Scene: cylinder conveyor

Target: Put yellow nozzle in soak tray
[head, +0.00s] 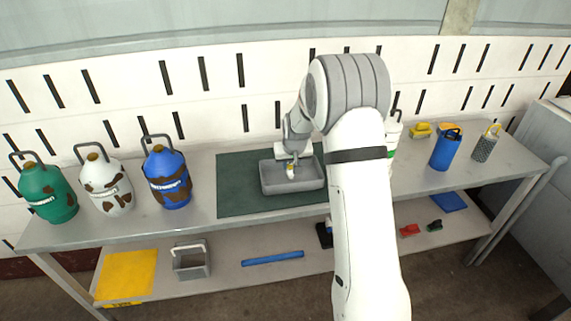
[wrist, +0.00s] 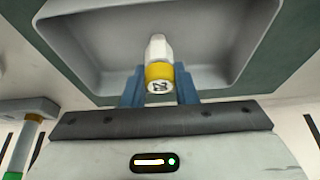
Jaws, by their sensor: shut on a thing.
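The yellow nozzle (wrist: 158,72), a small piece with a yellow band and a white tip, is held between the blue fingers of my gripper (wrist: 160,88) in the wrist view. The grey soak tray (wrist: 85,50) fills the background behind it. In the head view my gripper (head: 291,168) is over the grey tray (head: 296,190), and the nozzle (head: 291,172) shows as a small yellow spot there. The gap between nozzle and tray floor cannot be told.
The tray rests on a dark green mat (head: 236,190). Green (head: 48,190), white (head: 104,184) and blue (head: 167,178) canisters stand left. A blue cup (head: 446,150), a grater-like holder (head: 484,147) and a yellow item (head: 420,130) stand right. A lower shelf (head: 225,255) holds more items.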

